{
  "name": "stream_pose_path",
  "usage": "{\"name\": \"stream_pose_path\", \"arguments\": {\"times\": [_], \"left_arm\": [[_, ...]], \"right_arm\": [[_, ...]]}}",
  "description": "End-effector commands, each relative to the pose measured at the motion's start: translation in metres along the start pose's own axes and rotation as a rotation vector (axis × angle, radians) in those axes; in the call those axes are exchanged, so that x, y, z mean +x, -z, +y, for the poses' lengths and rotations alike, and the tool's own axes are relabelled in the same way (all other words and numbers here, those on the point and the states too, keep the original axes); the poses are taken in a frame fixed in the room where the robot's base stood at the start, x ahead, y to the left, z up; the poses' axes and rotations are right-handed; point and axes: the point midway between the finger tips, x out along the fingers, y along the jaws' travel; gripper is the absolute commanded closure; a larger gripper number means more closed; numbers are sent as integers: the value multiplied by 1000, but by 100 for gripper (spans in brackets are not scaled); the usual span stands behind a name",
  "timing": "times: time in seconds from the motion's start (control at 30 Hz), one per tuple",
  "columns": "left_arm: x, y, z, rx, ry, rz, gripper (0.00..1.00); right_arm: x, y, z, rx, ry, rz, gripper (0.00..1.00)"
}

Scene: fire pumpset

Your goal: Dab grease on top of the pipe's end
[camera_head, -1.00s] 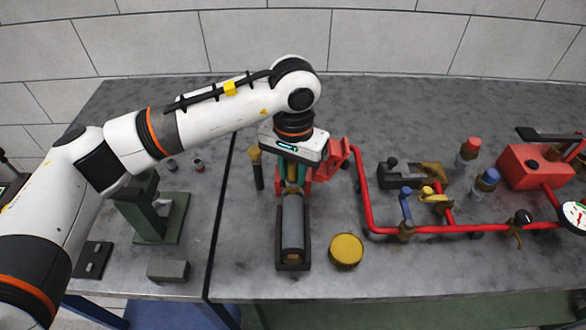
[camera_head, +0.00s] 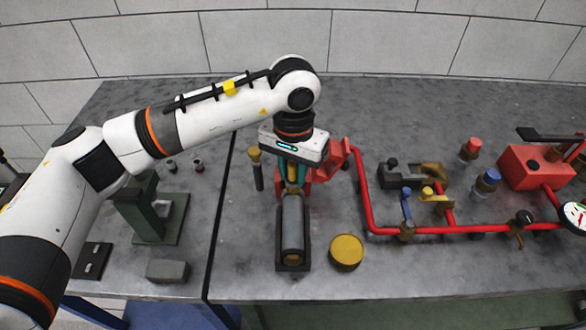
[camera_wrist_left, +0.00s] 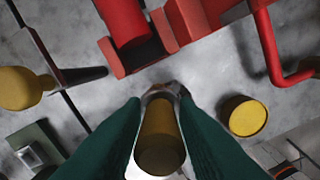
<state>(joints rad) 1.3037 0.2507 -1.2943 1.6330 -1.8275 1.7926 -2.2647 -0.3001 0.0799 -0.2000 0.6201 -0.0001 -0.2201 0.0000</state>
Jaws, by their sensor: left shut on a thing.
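My left gripper (camera_head: 292,180) points down, its green fingers shut on a brownish-yellow handle (camera_wrist_left: 160,140), likely a grease brush. The handle's far end shows a pale metal band in the left wrist view; its tip is hidden. A round yellow tin (camera_head: 346,251) stands right of the cradle, also in the left wrist view (camera_wrist_left: 246,117).
A red fixture (camera_head: 332,165) stands close behind and right of the gripper. A yellow-topped dark tool (camera_head: 256,165) stands at its left. Red piping (camera_head: 460,230) with valves fills the right side. A green stand (camera_head: 150,212) is at the left. Bare tabletop lies behind.

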Motion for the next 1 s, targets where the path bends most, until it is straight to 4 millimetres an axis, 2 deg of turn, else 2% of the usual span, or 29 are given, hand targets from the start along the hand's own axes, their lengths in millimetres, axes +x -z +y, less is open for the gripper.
{"name": "stream_pose_path", "arguments": {"times": [1.0], "left_arm": [[0, 0, 0, 0, 0, 0, 96]], "right_arm": [[6, 1, 0, 0, 0, 0, 64]]}}
